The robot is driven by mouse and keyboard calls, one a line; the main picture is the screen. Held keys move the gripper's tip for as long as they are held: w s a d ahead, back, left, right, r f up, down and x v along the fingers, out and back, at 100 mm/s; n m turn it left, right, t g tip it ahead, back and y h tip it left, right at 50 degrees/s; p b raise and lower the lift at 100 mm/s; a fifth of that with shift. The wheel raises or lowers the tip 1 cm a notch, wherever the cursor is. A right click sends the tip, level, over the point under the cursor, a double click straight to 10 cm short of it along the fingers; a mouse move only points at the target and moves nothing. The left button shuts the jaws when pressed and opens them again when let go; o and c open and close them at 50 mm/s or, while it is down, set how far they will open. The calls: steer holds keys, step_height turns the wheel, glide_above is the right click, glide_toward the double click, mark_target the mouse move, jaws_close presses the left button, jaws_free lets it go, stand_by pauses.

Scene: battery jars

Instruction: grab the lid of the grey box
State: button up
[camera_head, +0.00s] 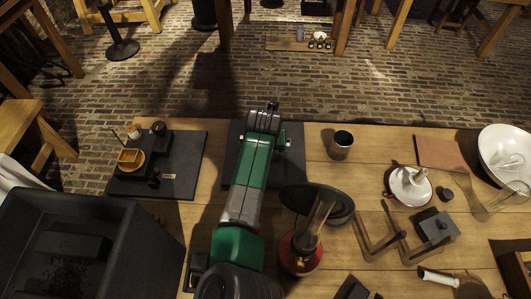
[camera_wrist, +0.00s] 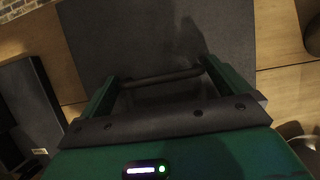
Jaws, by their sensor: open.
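A small flat grey box (camera_head: 436,229) with a dark knob on top sits on the right side of the table in the head view. Its top looks closed; I cannot make out a lid seam. In the head view my green and grey arm reaches over the dark board (camera_head: 286,171) at the table's middle, well left of the box. My gripper (camera_wrist: 160,76) shows in the wrist view, open above that dark board. A dark bar spans between its green sides; I cannot tell what it is. The grey box is not seen in the wrist view.
Bent rods lie left of the box. A metal cup (camera_head: 341,145), a white dish (camera_head: 409,184) and a white bowl (camera_head: 502,150) stand behind. A large dark bin (camera_head: 150,235) is at left.

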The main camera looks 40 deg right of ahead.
steer(key=c, duration=1.8)
steer(key=shift+r+p, duration=1.75)
steer(key=shift+r, duration=3.4)
